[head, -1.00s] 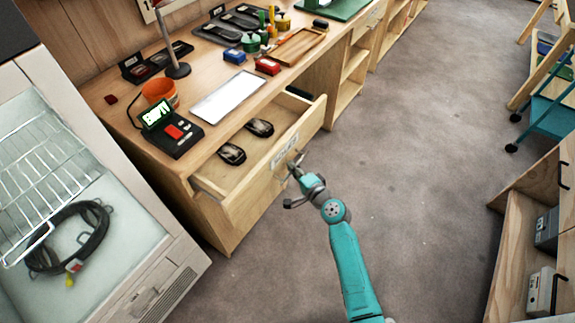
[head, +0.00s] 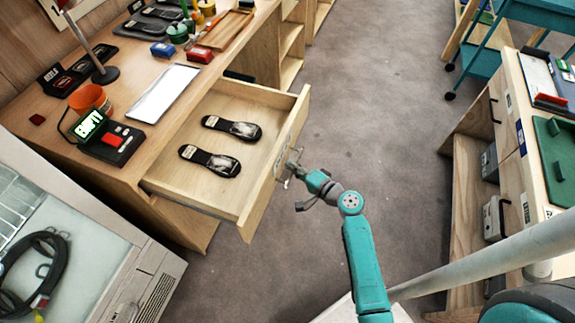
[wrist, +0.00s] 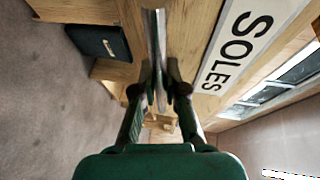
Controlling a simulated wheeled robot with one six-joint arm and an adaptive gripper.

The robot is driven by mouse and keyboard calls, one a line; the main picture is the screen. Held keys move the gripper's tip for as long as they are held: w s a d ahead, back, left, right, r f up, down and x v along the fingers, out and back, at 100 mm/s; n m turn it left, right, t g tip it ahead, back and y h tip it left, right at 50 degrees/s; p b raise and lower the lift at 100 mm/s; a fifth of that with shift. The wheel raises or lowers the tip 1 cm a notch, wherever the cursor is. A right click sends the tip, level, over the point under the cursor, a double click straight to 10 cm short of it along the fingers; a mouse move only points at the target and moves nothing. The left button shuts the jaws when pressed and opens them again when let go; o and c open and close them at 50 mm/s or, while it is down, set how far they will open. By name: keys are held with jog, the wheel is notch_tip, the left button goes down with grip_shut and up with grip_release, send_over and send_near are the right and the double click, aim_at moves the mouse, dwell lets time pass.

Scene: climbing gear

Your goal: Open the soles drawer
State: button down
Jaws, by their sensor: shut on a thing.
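The soles drawer (head: 215,185) stands well out from the wooden workbench in the head view. Two dark soles (head: 232,127) (head: 210,161) lie on its floor. Its front carries a label reading SOLES (wrist: 237,48) in the wrist view. My gripper (head: 292,168) is at the outside of the drawer front, shut on the drawer's metal handle (wrist: 154,40). The fingers (wrist: 167,88) meet around the handle bar in the wrist view. Part of the handle is hidden by the fingers.
On the bench top (head: 140,70) stand a device with a lit screen (head: 90,125), an orange pot (head: 90,100) and a white tray (head: 162,92). A white cabinet (head: 85,235) is at lower left. Another wooden bench (head: 500,150) is at right. Grey floor (head: 380,110) lies between.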

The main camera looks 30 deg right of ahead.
jog(key=c, duration=1.2)
grip_release()
jog(key=shift+s, duration=0.1)
jog(key=v, duration=1.2)
